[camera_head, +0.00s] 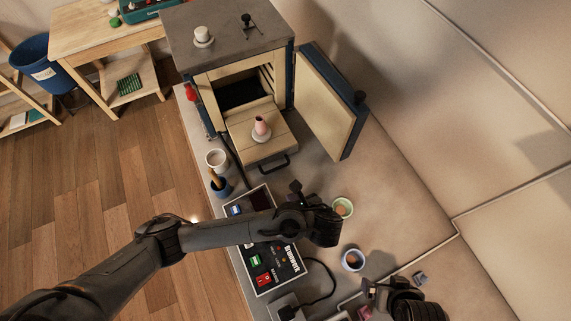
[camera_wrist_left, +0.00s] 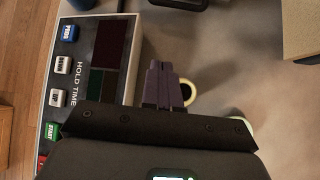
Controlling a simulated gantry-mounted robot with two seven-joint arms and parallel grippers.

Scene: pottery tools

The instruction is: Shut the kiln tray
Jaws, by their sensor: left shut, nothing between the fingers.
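The kiln (camera_head: 240,45) stands at the back of the bench with its door (camera_head: 325,100) swung open to the right. A black handle (camera_head: 275,165) is on the tray's front. My left gripper (camera_head: 295,187) is shut and empty, in front of the handle and apart from it. Its closed fingers (camera_wrist_left: 165,75) show in the left wrist view. My right gripper (camera_head: 371,287) is at the lower right; its fingers are too unclear to judge.
A control box (camera_head: 275,262) lies under my left arm and shows in the left wrist view (camera_wrist_left: 112,45). A green-rimmed cup (camera_head: 343,208) and a blue-rimmed cup (camera_head: 353,260) stand to the right. Bare bench lies right of the handle.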

